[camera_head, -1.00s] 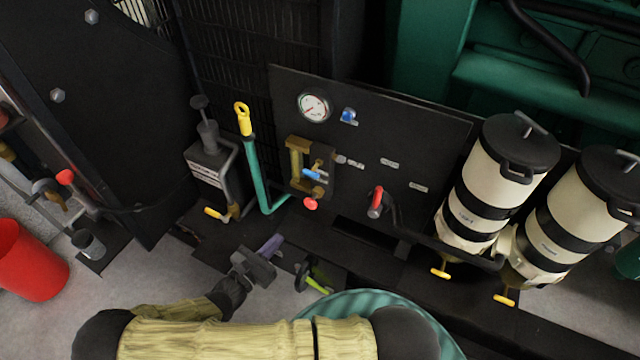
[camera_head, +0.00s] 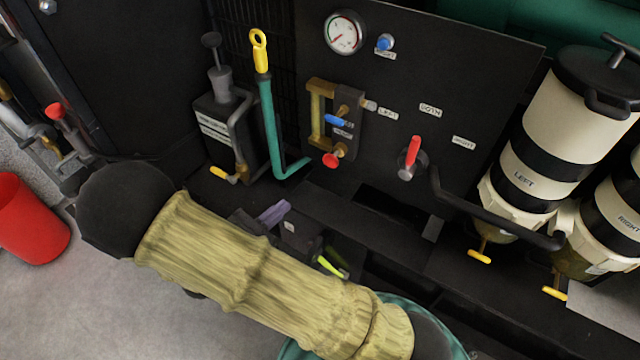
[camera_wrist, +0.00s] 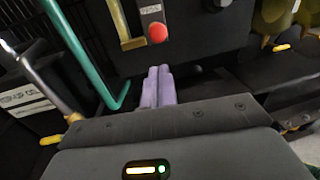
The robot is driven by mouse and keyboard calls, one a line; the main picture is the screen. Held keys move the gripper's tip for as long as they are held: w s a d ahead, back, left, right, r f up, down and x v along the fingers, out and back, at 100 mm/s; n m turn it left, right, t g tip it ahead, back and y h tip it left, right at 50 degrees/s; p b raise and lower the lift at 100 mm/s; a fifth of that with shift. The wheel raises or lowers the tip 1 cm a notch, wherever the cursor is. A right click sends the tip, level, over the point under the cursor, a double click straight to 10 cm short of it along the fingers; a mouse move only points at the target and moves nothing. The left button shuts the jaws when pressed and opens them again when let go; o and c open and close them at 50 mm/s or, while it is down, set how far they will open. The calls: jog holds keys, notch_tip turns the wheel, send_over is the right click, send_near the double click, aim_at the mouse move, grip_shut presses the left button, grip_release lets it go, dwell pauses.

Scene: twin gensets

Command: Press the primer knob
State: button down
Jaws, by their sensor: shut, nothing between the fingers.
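A dark plunger knob (camera_head: 211,40) tops a grey cylinder on a labelled black box at the left of the panel; its label is too small to read, so I cannot be sure it is the primer knob. A blue knob (camera_head: 385,42) sits beside the gauge on the panel. My gripper (camera_head: 275,212) is low in front of the panel, right of and below the plunger knob, partly hidden by my arm. In the wrist view its lilac fingers (camera_wrist: 157,85) are together and empty, pointing toward the panel's lower edge, below a red knob (camera_wrist: 157,32).
A teal lever with a yellow grip (camera_head: 267,110) stands between box and panel. A brass valve block (camera_head: 320,115), a red-handled selector (camera_head: 412,155) and a white filter canister (camera_head: 545,130) stand farther right. A red bucket (camera_head: 30,225) is at left.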

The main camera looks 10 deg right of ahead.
aim_at(328, 163)
jog(key=shift+r+t+b, duration=0.3)
jog(key=shift+r+b, duration=0.1)
jog(key=shift+b, duration=1)
jog(key=shift+d, duration=0.15)
jog(key=b+x, duration=0.2)
jog(key=x, duration=1.2)
jog(key=shift+f+b, duration=0.15)
jog(key=shift+b, duration=0.25)
